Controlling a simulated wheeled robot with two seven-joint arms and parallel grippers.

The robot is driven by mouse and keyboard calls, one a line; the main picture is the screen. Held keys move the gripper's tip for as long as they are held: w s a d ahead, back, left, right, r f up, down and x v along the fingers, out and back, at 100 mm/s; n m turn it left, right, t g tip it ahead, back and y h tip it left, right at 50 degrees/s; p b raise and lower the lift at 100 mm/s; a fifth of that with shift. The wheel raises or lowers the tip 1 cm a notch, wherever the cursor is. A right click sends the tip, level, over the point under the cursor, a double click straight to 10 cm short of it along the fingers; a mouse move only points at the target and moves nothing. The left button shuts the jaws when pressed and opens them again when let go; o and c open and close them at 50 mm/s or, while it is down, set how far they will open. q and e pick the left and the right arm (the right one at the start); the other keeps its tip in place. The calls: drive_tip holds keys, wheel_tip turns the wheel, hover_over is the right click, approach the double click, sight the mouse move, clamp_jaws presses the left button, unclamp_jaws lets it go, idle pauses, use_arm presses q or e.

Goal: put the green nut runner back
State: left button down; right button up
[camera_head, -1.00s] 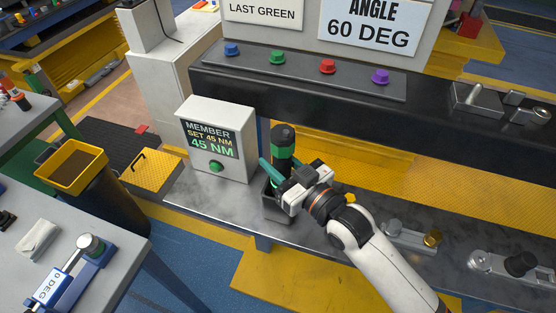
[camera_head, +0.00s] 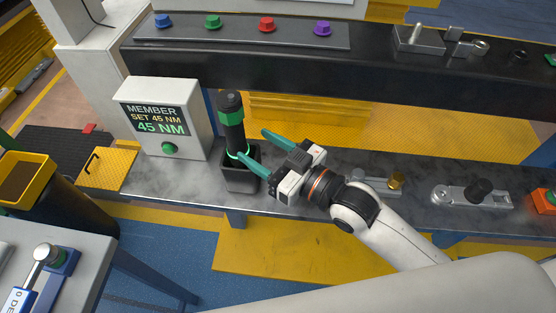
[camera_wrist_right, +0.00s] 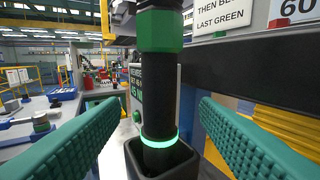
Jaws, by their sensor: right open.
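The green nut runner (camera_head: 231,121) is a black tool with a green band and a glowing green ring. It stands upright in a dark square holder (camera_head: 241,178) on the grey bench, beside the member display box. My right gripper (camera_head: 257,147) is open, to the right of the nut runner, its teal fingers pointing toward it. In the right wrist view the nut runner (camera_wrist_right: 160,90) stands ahead between the two spread fingers, touching neither, with its lower end inside the holder (camera_wrist_right: 162,160). My left gripper is not in view.
The display box (camera_head: 164,117) reads 45 NM, left of the holder. A black rail with several coloured buttons (camera_head: 267,25) runs behind. Metal parts (camera_head: 472,194) lie on the bench at right. A yellow bin (camera_head: 27,178) stands at far left.

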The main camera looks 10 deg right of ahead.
drive_tip(key=v, duration=0.4)
drive_tip(key=shift+b, duration=0.4)
